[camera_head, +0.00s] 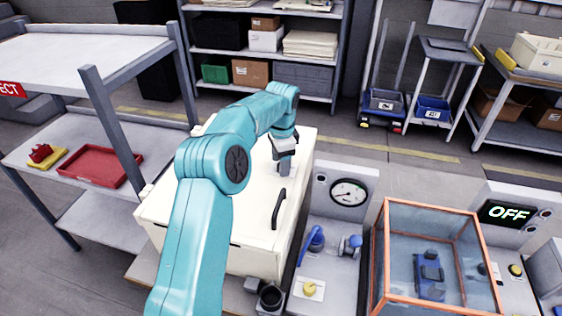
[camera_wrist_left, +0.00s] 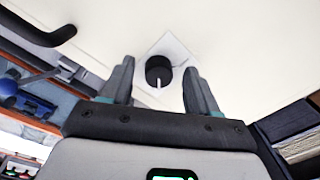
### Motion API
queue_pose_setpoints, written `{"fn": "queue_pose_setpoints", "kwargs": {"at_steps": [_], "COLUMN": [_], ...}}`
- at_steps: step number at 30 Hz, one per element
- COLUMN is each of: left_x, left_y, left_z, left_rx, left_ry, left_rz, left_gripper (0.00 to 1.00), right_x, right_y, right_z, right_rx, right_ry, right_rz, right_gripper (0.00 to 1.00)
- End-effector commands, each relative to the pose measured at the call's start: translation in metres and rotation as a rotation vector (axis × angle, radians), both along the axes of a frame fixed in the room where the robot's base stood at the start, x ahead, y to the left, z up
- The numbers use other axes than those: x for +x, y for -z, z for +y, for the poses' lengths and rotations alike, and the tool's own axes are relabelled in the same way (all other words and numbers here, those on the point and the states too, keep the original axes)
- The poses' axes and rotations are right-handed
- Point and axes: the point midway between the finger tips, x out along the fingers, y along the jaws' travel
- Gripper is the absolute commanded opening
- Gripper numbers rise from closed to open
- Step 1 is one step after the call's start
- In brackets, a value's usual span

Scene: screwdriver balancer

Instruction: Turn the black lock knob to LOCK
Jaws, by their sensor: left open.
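The black lock knob (camera_wrist_left: 158,70) shows in the left wrist view on a pale diamond-shaped plate (camera_wrist_left: 172,46), with a white mark pointing toward the bottom of the picture. No lettering is legible on the plate. My left gripper (camera_head: 284,168) points down over the cream cabinet (camera_head: 300,150); in the left wrist view its open fingers (camera_wrist_left: 159,80) are on either side of the knob, with a gap showing on both sides. Whether the fingertips are level with the knob is unclear. In the head view the knob is hidden by the gripper. My right gripper is out of view.
A black handle (camera_head: 279,209) rises from the cabinet near its right side. Right of it are a gauge panel (camera_head: 348,193), blue valve parts (camera_head: 312,240), and an orange-framed clear box (camera_head: 430,208). A shelf with a red tray (camera_head: 103,167) stands left.

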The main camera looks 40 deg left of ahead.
Motion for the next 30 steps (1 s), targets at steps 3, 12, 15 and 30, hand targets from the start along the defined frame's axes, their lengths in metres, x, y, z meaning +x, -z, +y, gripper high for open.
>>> {"fn": "queue_pose_setpoints", "kwargs": {"at_steps": [3, 12, 15, 30], "left_x": [0.001, 0.001, 0.0008, 0.0012], "left_y": [0.0031, 0.0028, 0.0029, 0.0011], "left_z": [0.0002, 0.0, 0.0001, -0.0007], "left_rx": [-0.001, -0.001, 0.0, -0.001], "left_ry": [0.001, 0.001, 0.001, -0.138], "left_rz": [0.001, 0.001, 0.001, 0.003], "left_gripper": [0.6, 0.21, 0.04, 0.04], "right_x": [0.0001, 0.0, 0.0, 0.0], "right_y": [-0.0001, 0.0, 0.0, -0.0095], "right_z": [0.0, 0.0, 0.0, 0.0], "right_rx": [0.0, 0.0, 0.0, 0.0], "right_ry": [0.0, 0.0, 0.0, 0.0], "right_rz": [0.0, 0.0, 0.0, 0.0], "right_gripper": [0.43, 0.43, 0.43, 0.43]}}
